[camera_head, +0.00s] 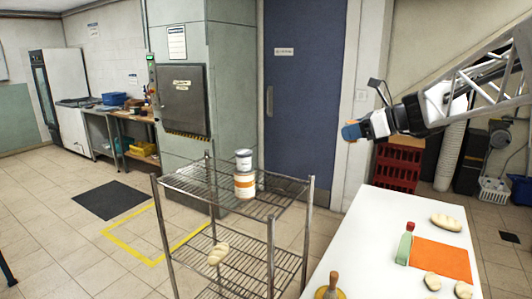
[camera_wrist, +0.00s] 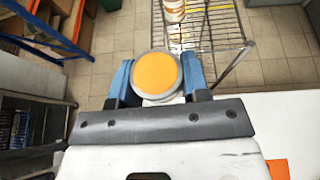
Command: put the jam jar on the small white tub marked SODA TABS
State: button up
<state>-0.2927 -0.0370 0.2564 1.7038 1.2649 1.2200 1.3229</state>
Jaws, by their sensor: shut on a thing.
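My gripper (camera_head: 352,131) is raised above and beyond the white table, right of the wire rack. In the wrist view my gripper (camera_wrist: 157,85) is shut on a round jar with an orange lid (camera_wrist: 158,72), taken to be the jam jar. The lid faces the wrist camera and hides most of the body. In the head view the jar is mostly hidden by the fingers. A small white tub (camera_head: 244,160) stands on a larger white tub with an orange band (camera_head: 244,186) on the rack's top shelf. The lettering on both is too small to read.
The wire rack (camera_head: 200,181) has a loaf (camera_head: 218,253) on its lower shelf. The white table (camera_head: 365,232) holds a green bottle (camera_head: 405,243), an orange mat (camera_head: 441,260) and several bread pieces. Red crates (camera_head: 398,165) stand behind. The air between gripper and rack looks clear.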

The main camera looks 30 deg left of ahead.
jog(key=s+a+n+g, duration=0.1)
jog(key=s+a, duration=0.4)
jog(key=a, duration=0.7)
jog(key=s+a+n+g, duration=0.1)
jog(key=s+a, duration=0.3)
jog(key=a, duration=0.8)
jog(key=shift+s+a+f, duration=0.15)
jog(key=shift+a+f, duration=0.05)
jog(key=shift+f, duration=1.05)
jog(key=shift+s+a+f, duration=0.1)
jog(key=shift+a+f, duration=0.1)
jog(key=shift+f, duration=1.05)
send_over(243, 152)
jog(key=shift+w+f, duration=0.15)
jog(key=shift+f, duration=0.6)
jog(key=shift+f, duration=0.15)
